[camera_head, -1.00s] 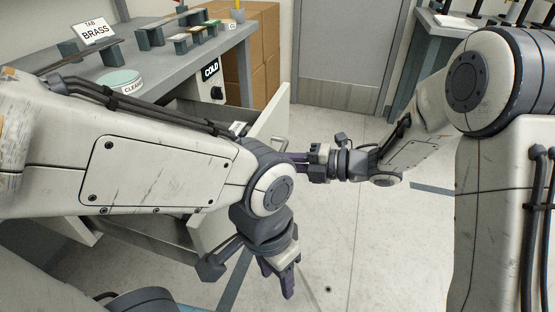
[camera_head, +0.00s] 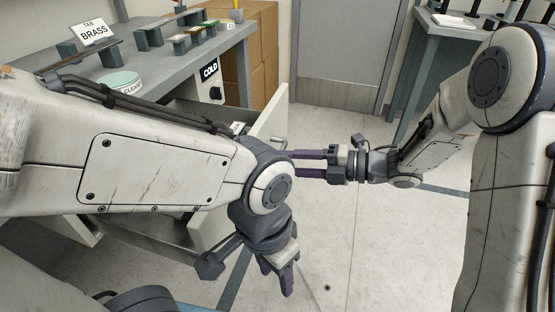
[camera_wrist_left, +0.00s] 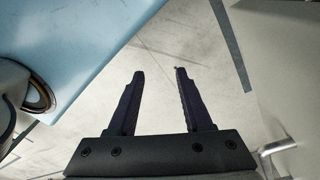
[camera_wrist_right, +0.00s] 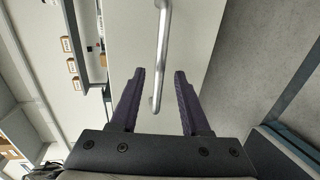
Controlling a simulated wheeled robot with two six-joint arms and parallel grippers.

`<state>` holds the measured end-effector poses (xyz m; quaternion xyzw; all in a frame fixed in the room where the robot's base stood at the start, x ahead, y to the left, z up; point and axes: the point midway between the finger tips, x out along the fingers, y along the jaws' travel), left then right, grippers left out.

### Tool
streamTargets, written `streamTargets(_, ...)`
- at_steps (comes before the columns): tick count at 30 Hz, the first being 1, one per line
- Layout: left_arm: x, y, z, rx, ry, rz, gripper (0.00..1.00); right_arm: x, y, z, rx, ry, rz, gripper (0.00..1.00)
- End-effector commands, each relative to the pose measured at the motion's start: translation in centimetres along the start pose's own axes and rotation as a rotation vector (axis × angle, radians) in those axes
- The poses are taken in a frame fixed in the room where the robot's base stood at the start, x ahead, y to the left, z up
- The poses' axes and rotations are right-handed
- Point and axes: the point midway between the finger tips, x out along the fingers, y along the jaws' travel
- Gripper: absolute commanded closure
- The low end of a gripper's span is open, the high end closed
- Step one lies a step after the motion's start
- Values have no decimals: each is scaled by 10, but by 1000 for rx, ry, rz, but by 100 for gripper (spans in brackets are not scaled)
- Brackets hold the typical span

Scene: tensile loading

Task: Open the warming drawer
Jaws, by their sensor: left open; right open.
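The warming drawer (camera_head: 268,128) stands pulled out from under the grey bench in the head view, with a dark gap behind its pale front. My left arm hides much of it. Its metal bar handle (camera_wrist_right: 163,50) lies between and beyond my right fingertips in the right wrist view. My right gripper (camera_head: 297,163) is open at the drawer's front, and I see no grip on the bar. My left gripper (camera_head: 279,284) is open and empty, pointing down above the floor. A metal handle end (camera_wrist_left: 277,147) shows at the right of the left wrist view.
The bench (camera_head: 150,62) carries a BRASS sign (camera_head: 94,32), a round CLEAN container (camera_head: 120,82) and several small blocks. A COLD label (camera_head: 209,70) sits above a dial. Cardboard boxes (camera_head: 262,55) stand behind. Floor (camera_head: 400,240) is clear at right.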

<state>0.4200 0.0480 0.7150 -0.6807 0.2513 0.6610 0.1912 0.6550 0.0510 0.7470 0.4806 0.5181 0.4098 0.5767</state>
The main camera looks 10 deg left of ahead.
Motion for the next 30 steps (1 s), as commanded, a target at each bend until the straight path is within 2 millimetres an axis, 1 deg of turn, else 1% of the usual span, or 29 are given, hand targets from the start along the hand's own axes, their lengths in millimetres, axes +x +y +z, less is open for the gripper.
streamTargets(1, -4, 0, 0, 0, 0, 0, 50, -13, 2, 2, 1, -6, 0, 54)
streamTargets(6, -10, 1, -1, 0, 0, 0, 50, -44, 2, 1, 0, -5, 1, 54)
streamTargets(9, -12, 1, -1, 0, 0, 0, 50, -57, 1, 1, -1, -4, 0, 54)
streamTargets(12, -12, 1, -1, 0, 0, 0, 50, -64, 1, 1, -1, -3, 1, 54)
streamTargets(26, -12, 1, -1, 0, 0, 0, 50, -66, 0, 0, -1, 0, 1, 54)
streamTargets(30, -12, 1, -1, 0, 0, 0, 50, -61, 1, 5, 13, -34, -24, 54)
